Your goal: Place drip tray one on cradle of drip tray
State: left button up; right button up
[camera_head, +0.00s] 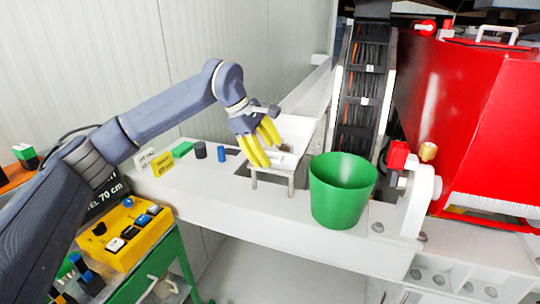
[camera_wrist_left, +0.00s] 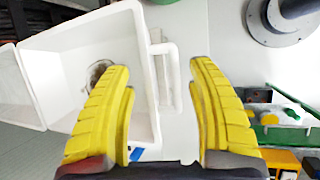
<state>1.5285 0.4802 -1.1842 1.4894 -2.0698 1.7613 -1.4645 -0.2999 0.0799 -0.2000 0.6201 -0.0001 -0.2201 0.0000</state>
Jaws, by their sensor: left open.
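A white drip tray (camera_head: 296,128) sits at the far end of the white ledge, partly hidden behind my left gripper. In the left wrist view, a white open tray (camera_wrist_left: 75,50) has a dark stain inside and a white handle (camera_wrist_left: 170,76) on its side. My left gripper (camera_head: 268,154) has yellow fingers and is open. In the wrist view the handle is between the fingers of my left gripper (camera_wrist_left: 160,72), with gaps showing. A white legged frame (camera_head: 273,179), perhaps the cradle, stands below the fingers. Whether the tray rests on it is unclear. My right gripper is not in view.
A green bucket (camera_head: 343,190) stands close to the right of the frame. Small blue (camera_head: 222,153) and dark cylinders (camera_head: 200,150) and yellow signs (camera_head: 163,162) stand left on the ledge. Red machinery (camera_head: 465,110) fills the right side.

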pick_arm(q)
jog(key=v, duration=1)
jog(key=shift+a+r, duration=0.15)
jog(key=shift+r, duration=0.05)
